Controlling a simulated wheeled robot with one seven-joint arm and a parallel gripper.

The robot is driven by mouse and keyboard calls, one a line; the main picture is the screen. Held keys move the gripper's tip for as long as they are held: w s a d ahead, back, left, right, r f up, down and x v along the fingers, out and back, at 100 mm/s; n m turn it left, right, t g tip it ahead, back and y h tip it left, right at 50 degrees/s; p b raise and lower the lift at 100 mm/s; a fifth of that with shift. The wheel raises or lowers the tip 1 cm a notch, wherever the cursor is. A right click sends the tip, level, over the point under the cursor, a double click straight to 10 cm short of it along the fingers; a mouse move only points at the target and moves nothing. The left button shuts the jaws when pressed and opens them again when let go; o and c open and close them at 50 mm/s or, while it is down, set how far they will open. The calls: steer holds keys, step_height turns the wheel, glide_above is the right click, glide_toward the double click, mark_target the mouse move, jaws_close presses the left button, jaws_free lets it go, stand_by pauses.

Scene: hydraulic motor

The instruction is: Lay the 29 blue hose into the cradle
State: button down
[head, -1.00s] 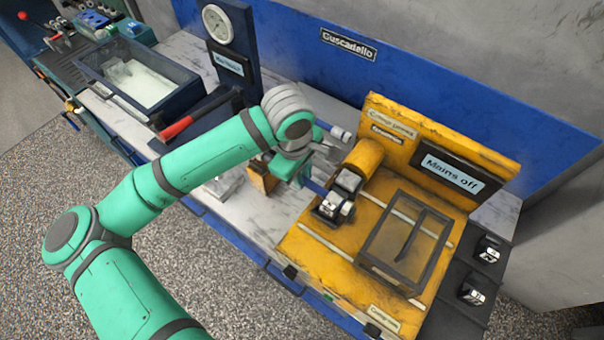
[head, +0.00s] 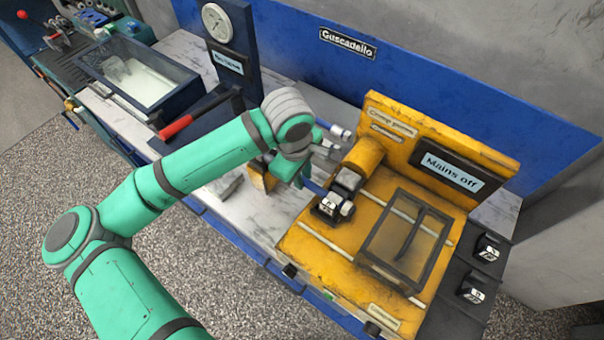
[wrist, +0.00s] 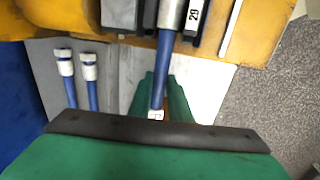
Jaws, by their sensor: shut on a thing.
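My gripper (wrist: 158,98) is shut on the blue hose (wrist: 164,65), with one green finger on each side of it. The hose's white end fitting (wrist: 172,14) lies between the dark blocks of the cradle (wrist: 205,30) at the top of the wrist view. A white tag reading 29 (wrist: 194,14) shows beside the fitting. In the head view the hose (head: 313,187) runs from my gripper (head: 298,174) to the black cradle (head: 326,213) on the yellow rig. I cannot tell whether the fitting is fully seated.
Two other blue hoses with white ends (wrist: 66,68) lie left in the wrist view. The yellow rig carries a framed cover (head: 405,250) and a "Mains off" display (head: 452,173). A red-handled lever (head: 176,127) and a liquid tank (head: 140,80) stand to the left.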

steer(key=shift+f, duration=0.15)
steer(key=c, duration=1.6)
jaws_free()
steer(key=shift+o, duration=0.2)
step_height(320, 180, up, 11)
steer(key=s+a, duration=0.1)
steer(key=shift+s+f, duration=0.2)
